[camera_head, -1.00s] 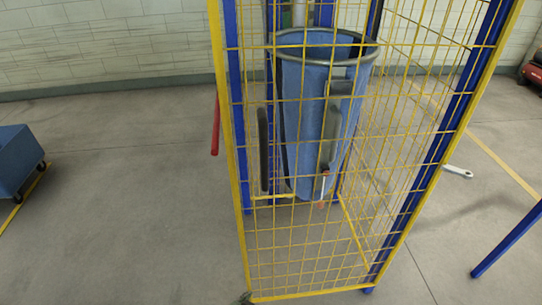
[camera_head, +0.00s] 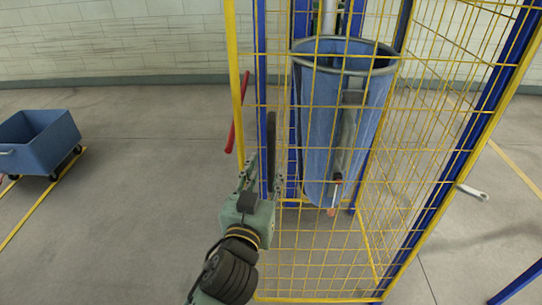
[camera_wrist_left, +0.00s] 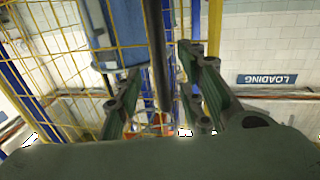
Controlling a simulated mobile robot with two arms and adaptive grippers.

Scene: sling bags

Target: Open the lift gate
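The lift gate (camera_head: 318,230) is a yellow wire mesh panel in front of a tall blue bin (camera_head: 325,125). A dark upright handle (camera_head: 271,132) stands near the left side of the mesh. My left gripper (camera_head: 263,172) is at the lower part of this handle, fingers pointing up and away. In the left wrist view, the dark handle (camera_wrist_left: 157,55) passes between the two spread green fingers, with gaps showing on both sides. The gripper looks open around it. My right gripper is not in view.
A red bar (camera_head: 236,115) slants just left of the cage. A blue cart (camera_head: 40,140) stands at the far left. A small white and grey object (camera_head: 473,192) lies right of the cage. The floor between cart and cage is clear.

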